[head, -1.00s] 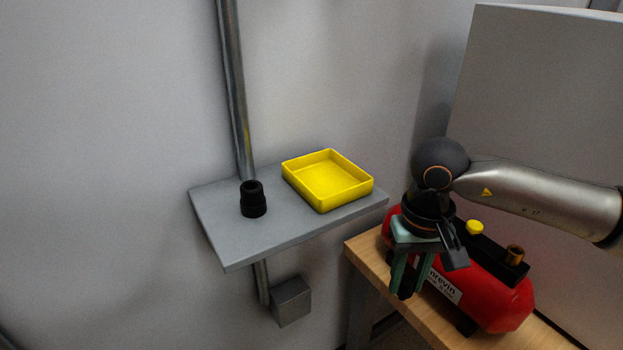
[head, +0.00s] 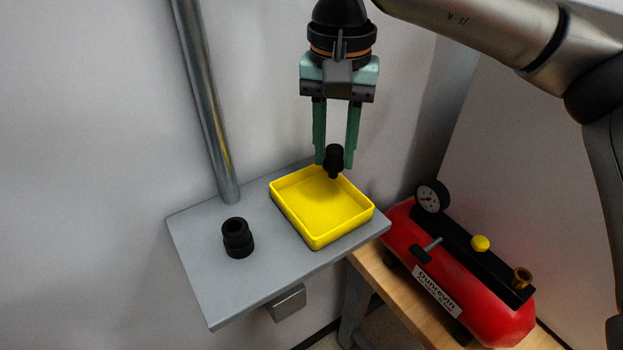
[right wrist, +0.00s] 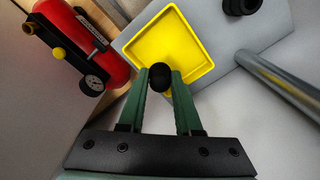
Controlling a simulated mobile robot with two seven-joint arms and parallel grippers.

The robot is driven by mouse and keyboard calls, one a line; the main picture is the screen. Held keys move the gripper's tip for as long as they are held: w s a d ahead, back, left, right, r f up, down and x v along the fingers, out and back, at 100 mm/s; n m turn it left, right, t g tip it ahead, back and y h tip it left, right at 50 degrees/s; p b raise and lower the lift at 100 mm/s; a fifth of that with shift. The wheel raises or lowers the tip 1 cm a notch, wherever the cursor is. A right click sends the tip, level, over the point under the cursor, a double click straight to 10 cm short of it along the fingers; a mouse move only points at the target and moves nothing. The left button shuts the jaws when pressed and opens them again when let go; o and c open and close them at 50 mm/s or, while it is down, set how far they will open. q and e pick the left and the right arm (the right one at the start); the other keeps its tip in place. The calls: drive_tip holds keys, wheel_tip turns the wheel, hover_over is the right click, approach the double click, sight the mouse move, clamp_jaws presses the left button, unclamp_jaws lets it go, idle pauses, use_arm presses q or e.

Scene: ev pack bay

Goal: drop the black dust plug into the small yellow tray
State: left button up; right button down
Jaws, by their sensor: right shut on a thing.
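The black dust plug (head: 334,156) is held between the green fingers of my right gripper (head: 335,160), which is shut on it. The plug hangs narrow end down over the back part of the small yellow tray (head: 314,242). In the right wrist view the plug's round black top (right wrist: 160,76) sits between the fingertips, against the edge of the yellow tray (right wrist: 200,75). The tray is empty and lies on a grey shelf (head: 205,285). My left gripper is not in view.
A black ribbed cylinder (head: 238,238) stands on the shelf, left of the tray. A metal pole (head: 205,105) rises behind it. To the right, a red tank (head: 490,322) with a gauge (head: 431,196) and yellow knob (head: 480,243) sits on a wooden bench (head: 385,283).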

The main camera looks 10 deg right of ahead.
sight(320, 201)
drive_tip(key=shift+f+b, duration=0.35)
drive_tip(key=shift+f, duration=0.05)
wheel_tip(320, 201, down, 4)
drive_tip(key=b, duration=0.3)
drive_tip(key=shift+s, duration=0.1)
drive_tip(key=shift+f+b, duration=0.55)
drive_tip(key=shift+b, duration=0.1)
drive_tip(key=c, duration=0.7)
unclamp_jaws()
drive_tip(key=shift+o, duration=0.9)
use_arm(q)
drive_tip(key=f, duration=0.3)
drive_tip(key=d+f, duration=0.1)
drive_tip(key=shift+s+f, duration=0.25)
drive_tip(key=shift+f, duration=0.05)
